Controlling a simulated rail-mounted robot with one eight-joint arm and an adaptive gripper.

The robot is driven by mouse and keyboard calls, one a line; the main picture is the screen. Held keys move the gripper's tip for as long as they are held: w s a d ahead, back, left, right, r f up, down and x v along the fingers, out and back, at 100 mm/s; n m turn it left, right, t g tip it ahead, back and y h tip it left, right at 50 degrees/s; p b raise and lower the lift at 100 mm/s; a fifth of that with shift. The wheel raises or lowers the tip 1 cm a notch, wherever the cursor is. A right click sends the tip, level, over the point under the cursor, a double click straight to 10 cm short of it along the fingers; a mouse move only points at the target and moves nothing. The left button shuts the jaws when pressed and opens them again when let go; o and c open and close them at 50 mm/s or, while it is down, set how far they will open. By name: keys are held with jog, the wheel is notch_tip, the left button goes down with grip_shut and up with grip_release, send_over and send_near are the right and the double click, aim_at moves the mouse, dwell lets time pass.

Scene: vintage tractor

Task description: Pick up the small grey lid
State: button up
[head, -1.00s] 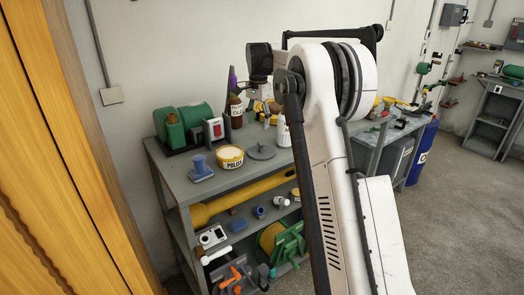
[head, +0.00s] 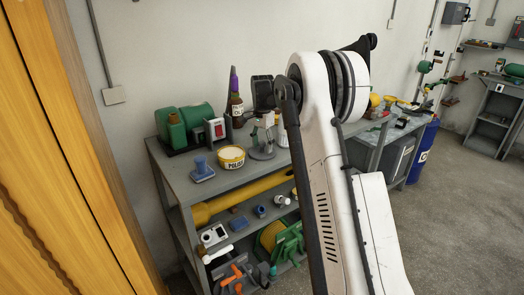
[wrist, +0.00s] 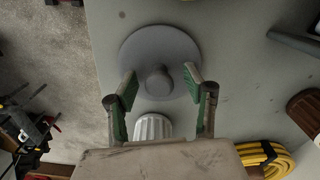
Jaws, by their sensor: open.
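The small grey lid (wrist: 150,45) is a round disc with a raised knob, lying flat on the grey bench top. In the head view the lid (head: 262,154) is right of the polish tin, partly covered by my gripper (head: 263,142). In the wrist view my gripper (wrist: 160,82) is open, with its green-padded fingers on either side of the knob. A gap shows between the knob and each finger. I cannot tell how far above the disc the fingertips are.
A yellow polish tin (head: 231,158) stands close left of the lid, with a blue object (head: 202,170) farther left. A green grinder (head: 187,127) and a dark bottle (head: 235,108) stand behind. A ribbed white object (wrist: 153,127) and a yellow coil (wrist: 265,158) show in the wrist view.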

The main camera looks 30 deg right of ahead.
aim_at(262, 142)
jog(key=shift+c, duration=0.4)
grip_shut()
jog(key=shift+r, duration=0.1)
jog(key=shift+r, duration=0.6)
notch_tip(262, 142, up, 3)
jog(key=shift+f+b, duration=0.15)
jog(key=shift+b, duration=0.35)
jog(key=a+r+p, duration=0.1)
jog(key=a+r, duration=0.2)
jog(key=a, duration=0.3)
jog(key=s+a+r+m+p, duration=0.1)
jog(key=a+r+p, duration=0.1)
jog(key=a+r, duration=0.2)
jog(key=a, duration=0.3)
jog(key=shift+a, duration=0.15)
